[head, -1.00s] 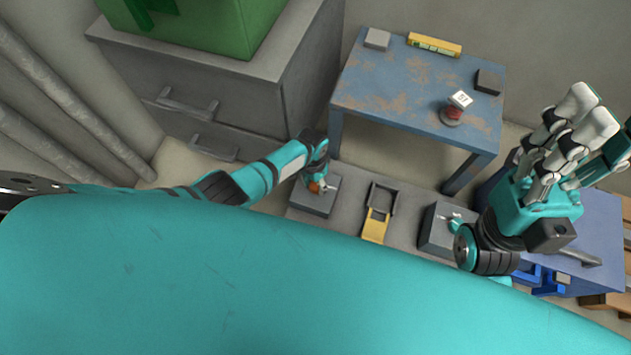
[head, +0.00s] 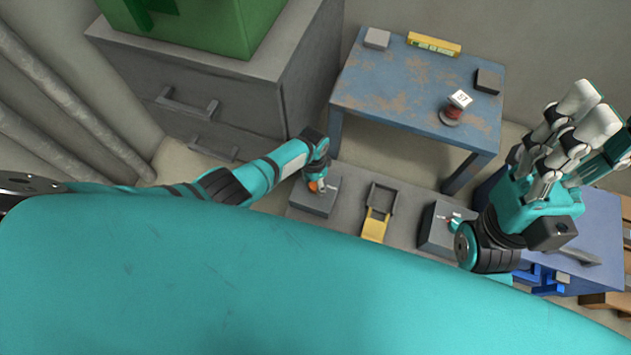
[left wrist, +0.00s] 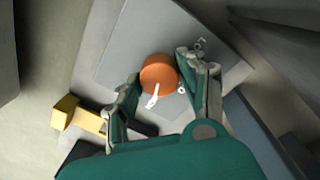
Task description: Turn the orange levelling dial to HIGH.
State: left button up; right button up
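The orange dial (left wrist: 158,73) with a white pointer (left wrist: 153,98) sits on a grey box (left wrist: 125,45). In the head view the dial (head: 313,186) is partly covered by my left gripper (head: 318,183). In the left wrist view the left gripper (left wrist: 158,66) has one finger on each side of the dial, tips very close to it; firm contact cannot be made out. The pointer slants toward the bottom of that view. White marks (left wrist: 198,44) are too small to read. My right gripper (head: 593,106) is raised at the right, open and empty.
A yellow-and-grey device (head: 377,221) and a second grey box (head: 436,234) stand right of the dial's box. A worn blue table (head: 400,95) holds a red spool-like item (head: 452,112) and small boxes. A grey drawer cabinet (head: 240,108) stands at left.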

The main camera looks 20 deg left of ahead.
pick_arm(q)
jog(key=o, duration=0.4)
jog(key=shift+r, duration=0.15)
notch_tip(320, 180, up, 12)
jog(key=shift+w+a+f, duration=0.2)
jog(key=shift+w+a, duration=0.05)
jog(key=shift+a, duration=0.1)
jog(key=shift+d, duration=0.1)
dwell(0.5)
